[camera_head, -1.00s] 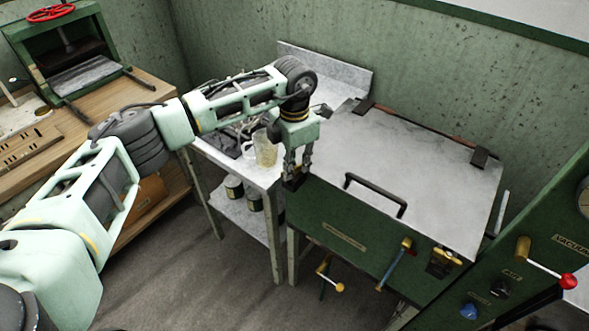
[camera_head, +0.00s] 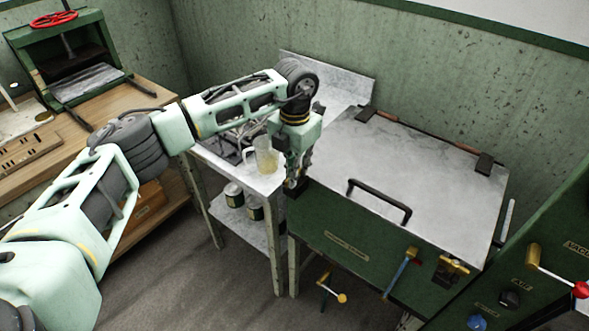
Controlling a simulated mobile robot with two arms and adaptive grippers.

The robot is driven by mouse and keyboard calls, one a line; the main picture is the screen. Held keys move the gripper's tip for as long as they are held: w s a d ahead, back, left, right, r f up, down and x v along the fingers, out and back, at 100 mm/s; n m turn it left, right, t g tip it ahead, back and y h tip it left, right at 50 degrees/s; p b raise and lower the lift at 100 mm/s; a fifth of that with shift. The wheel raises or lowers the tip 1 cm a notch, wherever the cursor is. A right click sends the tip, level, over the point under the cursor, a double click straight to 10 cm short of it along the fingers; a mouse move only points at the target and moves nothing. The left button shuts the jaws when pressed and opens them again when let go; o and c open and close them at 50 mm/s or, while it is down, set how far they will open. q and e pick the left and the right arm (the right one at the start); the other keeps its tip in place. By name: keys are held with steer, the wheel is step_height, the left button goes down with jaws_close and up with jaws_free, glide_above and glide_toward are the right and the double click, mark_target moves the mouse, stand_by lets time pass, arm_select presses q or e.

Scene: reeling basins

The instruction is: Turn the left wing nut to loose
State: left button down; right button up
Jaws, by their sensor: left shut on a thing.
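A green box-shaped basin (camera_head: 375,262) with a pale grey lid (camera_head: 430,170) stands at the right. My left gripper (camera_head: 293,187) points down at the basin's left front corner and is shut there. The left wing nut is hidden by its fingers; they close on it at the dark fitting on this corner. A brass wing nut (camera_head: 453,266) shows on a dark clamp at the right end of the basin's front. My right gripper is not in view.
A black handle (camera_head: 380,196) rises from the lid's front. A blue lever (camera_head: 400,272) hangs on the front face. A side table with a clear jug (camera_head: 266,158) stands left of the basin. A control panel (camera_head: 558,255) with a red-knobbed lever is at the right.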

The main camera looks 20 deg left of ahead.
arm_select(q)
steer(key=shift+s+d+f, duration=0.1)
steer(key=shift+s+f, duration=0.05)
steer(key=shift+f, duration=0.05)
steer(key=c, duration=2)
jaws_free()
steer(key=shift+o, duration=0.7)
steer(key=shift+r, duration=0.15)
step_height(320, 180, up, 12)
